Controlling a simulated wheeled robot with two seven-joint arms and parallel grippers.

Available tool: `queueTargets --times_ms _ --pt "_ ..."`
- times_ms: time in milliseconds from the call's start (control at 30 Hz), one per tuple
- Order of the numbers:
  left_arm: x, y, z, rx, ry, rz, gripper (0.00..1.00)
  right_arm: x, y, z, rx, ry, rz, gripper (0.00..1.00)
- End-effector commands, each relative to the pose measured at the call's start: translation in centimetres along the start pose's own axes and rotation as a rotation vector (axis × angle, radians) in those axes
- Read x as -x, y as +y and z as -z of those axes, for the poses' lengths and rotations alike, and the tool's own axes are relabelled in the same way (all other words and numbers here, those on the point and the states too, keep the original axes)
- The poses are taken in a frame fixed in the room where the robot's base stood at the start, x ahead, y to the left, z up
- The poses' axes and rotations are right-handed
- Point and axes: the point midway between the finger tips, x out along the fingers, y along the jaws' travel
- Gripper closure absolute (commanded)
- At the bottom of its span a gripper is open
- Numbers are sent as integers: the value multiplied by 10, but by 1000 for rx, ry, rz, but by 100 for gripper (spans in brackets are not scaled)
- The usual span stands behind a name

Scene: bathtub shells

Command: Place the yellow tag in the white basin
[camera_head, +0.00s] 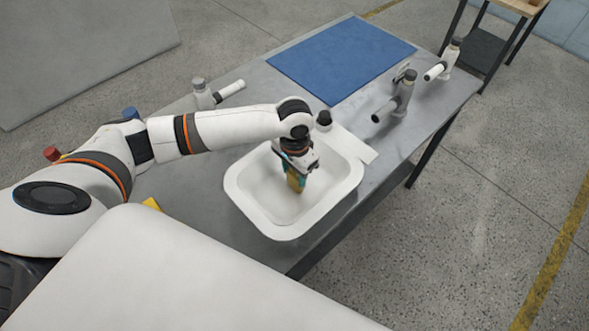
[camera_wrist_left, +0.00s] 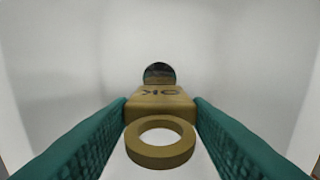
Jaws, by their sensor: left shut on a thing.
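The white basin (camera_head: 251,208) stands on the grey table, its open top facing up. My left gripper (camera_head: 295,178) points down inside the basin's opening, over its right half. It is shut on the yellow tag (camera_head: 296,184), which hangs below the fingers. In the left wrist view the tag (camera_wrist_left: 160,100) sits between the two green finger pads (camera_wrist_left: 160,135), with dark lettering on it and a ring at its near end. White basin walls surround it there. I cannot tell whether the tag touches the basin floor. My right gripper is not in view.
A blue mat (camera_head: 342,58) lies at the table's back. Grey-and-white fittings stand to the right (camera_head: 398,97), far right (camera_head: 445,60) and behind my left arm (camera_head: 212,93). A yellow piece (camera_head: 152,204) shows at the table's left, partly hidden by my body.

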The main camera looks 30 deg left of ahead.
Motion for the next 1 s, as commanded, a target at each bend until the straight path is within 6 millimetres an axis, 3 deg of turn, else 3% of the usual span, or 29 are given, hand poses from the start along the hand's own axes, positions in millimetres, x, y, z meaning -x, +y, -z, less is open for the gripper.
queueTargets --times_ms 233,267,367,733,867,1000 --pt "-2 0 0 0 0 0 77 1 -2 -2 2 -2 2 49" --pt "-2 0 0 0 -1 0 51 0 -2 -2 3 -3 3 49" --pt "-2 0 0 0 0 0 34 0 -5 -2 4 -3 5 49" --pt "3 0 -1 0 -2 -1 34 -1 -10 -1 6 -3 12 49" --pt "21 0 -1 -2 -4 0 34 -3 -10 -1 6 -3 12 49" --pt "51 0 -1 -1 -6 0 34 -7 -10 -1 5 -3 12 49"
